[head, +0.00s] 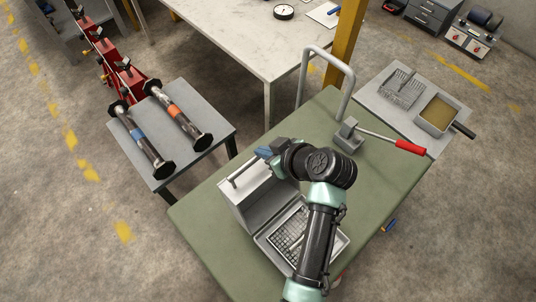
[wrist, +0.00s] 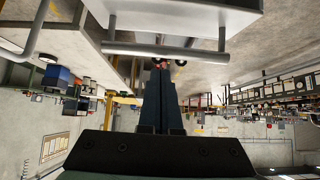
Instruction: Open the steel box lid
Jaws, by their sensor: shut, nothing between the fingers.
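The steel box (head: 264,240) sits on the green-topped table, its inside open to view with a wire mesh basket (head: 284,233) in it. Its lid (head: 262,202) stands raised on the left side of the box. A bar handle (head: 238,176) runs along the lid's outer side; in the wrist view the handle (wrist: 190,54) crosses just past my fingertips, with the lid (wrist: 190,12) beyond it. My gripper (head: 264,153) is by the upper end of the lid, near the handle. In the wrist view its fingers (wrist: 160,66) are together and empty; I cannot tell whether they touch the bar.
The green table (head: 215,240) also carries a clamp with a red-handled lever (head: 408,147) and a grey tube frame (head: 347,92). A side table (head: 205,115) with two flanged spools stands left. A tray of brown material (head: 437,112) is at the right.

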